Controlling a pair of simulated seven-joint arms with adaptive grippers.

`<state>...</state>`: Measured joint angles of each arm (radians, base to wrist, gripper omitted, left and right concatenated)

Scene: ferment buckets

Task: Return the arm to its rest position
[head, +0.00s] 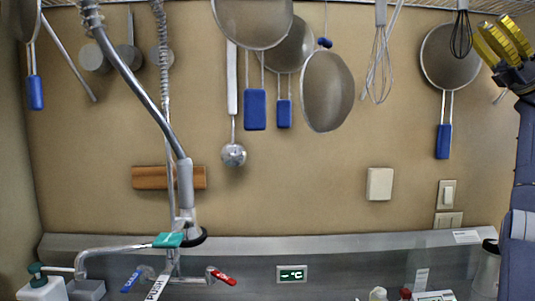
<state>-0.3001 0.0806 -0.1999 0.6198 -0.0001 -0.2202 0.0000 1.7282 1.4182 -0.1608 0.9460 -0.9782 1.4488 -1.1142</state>
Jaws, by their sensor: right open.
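My right gripper (504,38) is at the upper right of the head view, in front of the hanging utensils. Its two yellow-and-black fingers are apart, with nothing seen between them. My right arm runs down the right edge of the picture below it. My left gripper is not in the picture. No ferment bucket shows in this view.
Strainers (327,91) (451,56), a ladle (233,154) and a whisk (380,60) hang on the tan wall. A tap with a spray hose (139,93) stands at left above a steel ledge (340,246). A soap bottle (42,287) is at lower left.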

